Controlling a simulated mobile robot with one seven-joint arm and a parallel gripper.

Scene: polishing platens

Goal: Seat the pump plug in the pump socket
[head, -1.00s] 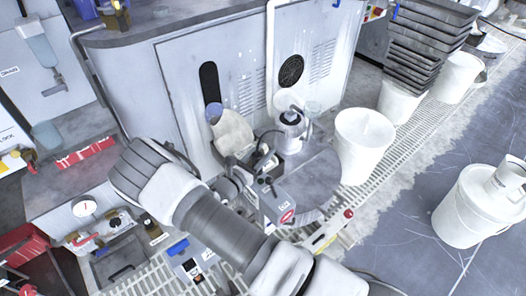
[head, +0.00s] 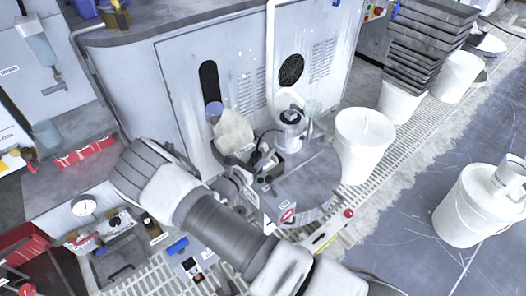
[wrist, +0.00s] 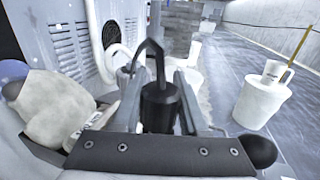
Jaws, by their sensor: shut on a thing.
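The pump plug (wrist: 160,110) is a black cylinder with a dark cable curving up from its top in the wrist view. My gripper (wrist: 159,100) is shut on it, with a grey finger on either side, and the plug stands roughly upright between them. In the head view my gripper (head: 264,160) is small and partly hidden among dark parts, beside a clear-and-white pump-like vessel (head: 291,122). I cannot make out the pump socket; the plug's lower end is hidden behind my gripper body in the wrist view.
A white bucket (head: 364,142) is to the right, with stacked dark trays (head: 430,45) behind. A lidded white bucket (head: 470,210) stands on the open floor at right.

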